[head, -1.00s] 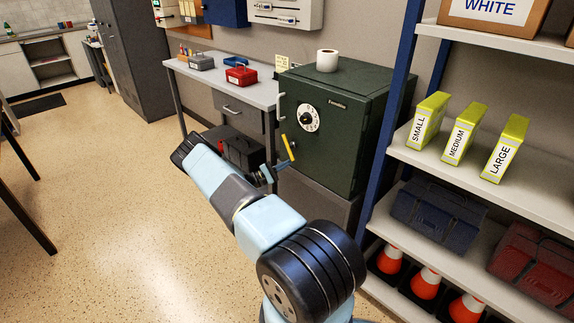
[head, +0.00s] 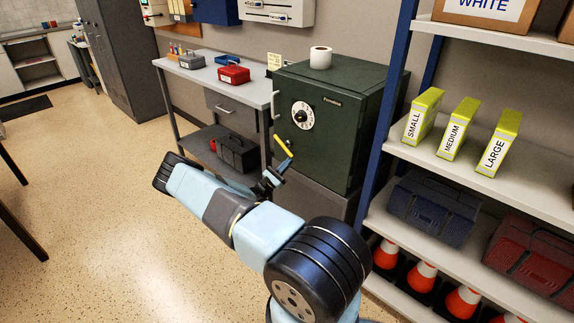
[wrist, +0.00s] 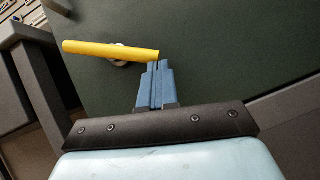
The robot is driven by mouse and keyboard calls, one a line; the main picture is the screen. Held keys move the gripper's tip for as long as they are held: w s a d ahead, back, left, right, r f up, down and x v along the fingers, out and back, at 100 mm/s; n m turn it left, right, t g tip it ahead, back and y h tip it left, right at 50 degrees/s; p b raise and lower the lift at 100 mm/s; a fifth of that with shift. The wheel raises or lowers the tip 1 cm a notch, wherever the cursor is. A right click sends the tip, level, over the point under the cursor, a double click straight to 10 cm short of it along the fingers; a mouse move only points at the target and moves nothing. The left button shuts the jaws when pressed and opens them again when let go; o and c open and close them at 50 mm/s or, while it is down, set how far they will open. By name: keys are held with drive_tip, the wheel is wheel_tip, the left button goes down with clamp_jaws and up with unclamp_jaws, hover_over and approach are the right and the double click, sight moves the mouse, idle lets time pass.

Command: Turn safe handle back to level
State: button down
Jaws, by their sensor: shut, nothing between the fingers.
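The dark green safe (head: 340,130) stands on a grey base, with a white dial (head: 303,116) on its door. Its yellow handle (head: 283,146) slants in the head view, upper left to lower right. In the wrist view the handle (wrist: 108,50) runs almost straight across, on a round hub. My gripper (head: 287,160) is at the handle's lower right end. In the wrist view my blue fingers (wrist: 158,66) are together and empty, tips at the handle's right end. I cannot tell whether they touch it.
A shelf unit (head: 470,170) with yellow boxes, toolboxes and cones stands close on the right. A grey desk (head: 250,92) with a red box (head: 233,74) is left of the safe. A paper roll (head: 320,57) sits on the safe.

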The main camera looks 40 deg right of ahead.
drive_tip(key=r+n+t, duration=0.1)
drive_tip(key=n+t, duration=0.1)
drive_tip(key=s+n+t, duration=0.1)
drive_tip(key=n+t, duration=0.1)
drive_tip(key=n, duration=0.1)
drive_tip(key=s+r+n+t, duration=0.1)
drive_tip(key=n+t, duration=0.1)
drive_tip(key=shift+d+r+n, duration=0.3)
drive_tip(key=shift+r+n, duration=0.05)
drive_tip(key=shift+n, duration=0.05)
drive_tip(key=shift+s+r, duration=0.1)
drive_tip(key=shift+r, duration=0.05)
drive_tip(key=s+d+f+v, duration=0.1)
drive_tip(key=v, duration=1.2)
drive_tip(key=shift+d+f, duration=0.25)
drive_tip(key=shift+f, duration=0.15)
